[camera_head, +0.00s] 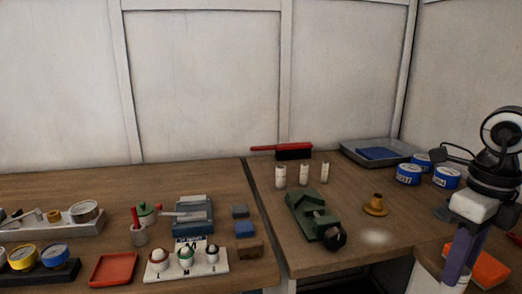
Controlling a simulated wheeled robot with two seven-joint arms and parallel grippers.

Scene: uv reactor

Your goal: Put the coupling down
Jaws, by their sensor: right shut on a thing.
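My right gripper (458,262) is at the right edge, pointing down, with purple fingers. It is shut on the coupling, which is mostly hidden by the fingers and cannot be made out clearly. The gripper is in front of the right-hand workbench (350,258), near its right side. A brass-coloured flanged piece (375,206) stands on this bench, apart from the gripper. My left gripper is not in view.
A green vise-like block (312,215), several white bottles (304,174), blue tins (408,174) and a grey tray (357,152) stand on the right bench. An orange item (490,268) lies beside the gripper. The left bench holds a red tray (113,269) and several tools.

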